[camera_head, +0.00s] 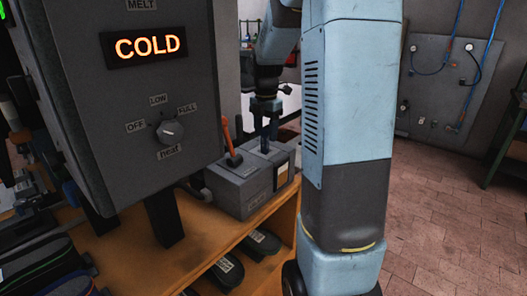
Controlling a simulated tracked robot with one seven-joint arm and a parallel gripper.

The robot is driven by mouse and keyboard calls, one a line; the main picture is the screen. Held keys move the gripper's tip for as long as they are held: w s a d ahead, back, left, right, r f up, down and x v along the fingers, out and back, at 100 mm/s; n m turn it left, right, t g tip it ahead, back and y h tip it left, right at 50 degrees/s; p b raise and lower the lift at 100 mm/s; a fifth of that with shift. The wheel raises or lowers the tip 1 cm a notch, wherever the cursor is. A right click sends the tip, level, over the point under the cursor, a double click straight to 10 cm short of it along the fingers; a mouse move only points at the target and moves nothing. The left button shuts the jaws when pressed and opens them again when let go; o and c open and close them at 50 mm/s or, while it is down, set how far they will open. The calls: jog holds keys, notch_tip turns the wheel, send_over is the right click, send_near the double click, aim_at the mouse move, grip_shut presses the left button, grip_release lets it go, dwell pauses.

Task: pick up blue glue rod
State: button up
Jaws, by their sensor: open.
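My gripper (266,132) points down above a grey box (238,190), beside the box's orange-handled lever (228,135). Its jaws are open, and its fingertips are close to the top of the box; I cannot tell whether they touch it. I cannot make out a blue glue rod. A dark, narrow shape between the gripper and the box top is too small to tell from a finger. My arm's light blue column covers the area to the right of the box.
A large grey machine (150,85) with a lit COLD display (146,46) and a heat knob (170,131) stands at the left. The wooden bench (195,235) carries the box. Dark shoe-like pieces (229,270) lie on a lower level. Tiled floor (440,235) is open at right.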

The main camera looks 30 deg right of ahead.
aim_at(265, 139)
jog(key=shift+w+a+f, duration=0.1)
jog(key=shift+w+f, duration=0.05)
jog(key=shift+f, duration=1.6)
jog(key=shift+c, duration=0.4)
grip_shut()
